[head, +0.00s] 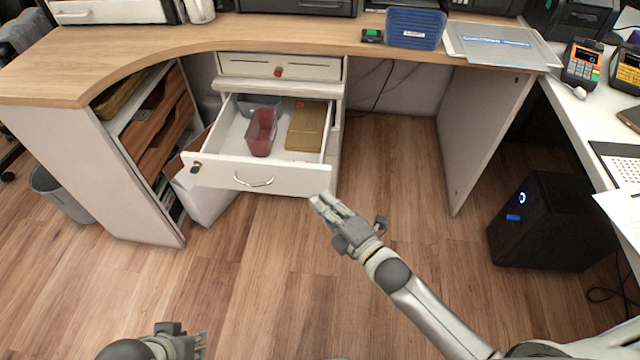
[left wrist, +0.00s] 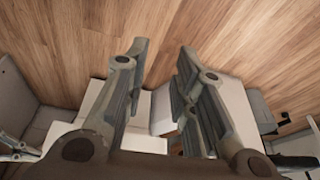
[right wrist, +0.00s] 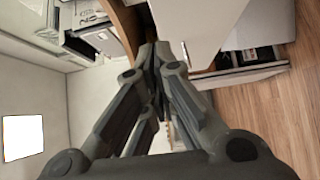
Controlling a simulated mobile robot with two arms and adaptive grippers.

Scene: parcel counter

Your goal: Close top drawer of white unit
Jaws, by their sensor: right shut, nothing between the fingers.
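The white unit (head: 338,140) stands under the wooden counter. A white drawer (head: 225,178) is pulled well out of it, with a curved metal handle and a lock at the front's left end. Inside are a red container (head: 261,132) and a yellowish box (head: 307,127). My right gripper (head: 321,203) is shut and empty, its fingertips by the lower right corner of the drawer front; I cannot tell whether they touch it. Its fingertips meet in the right wrist view (right wrist: 155,52). My left gripper (head: 203,346) is low in the head view; its fingers stand apart in the left wrist view (left wrist: 162,55).
An open shelf (head: 135,175) stands left of the unit, a counter panel (head: 478,135) to the right. A black computer tower (head: 545,222) is on the floor. Floor before the drawer is clear.

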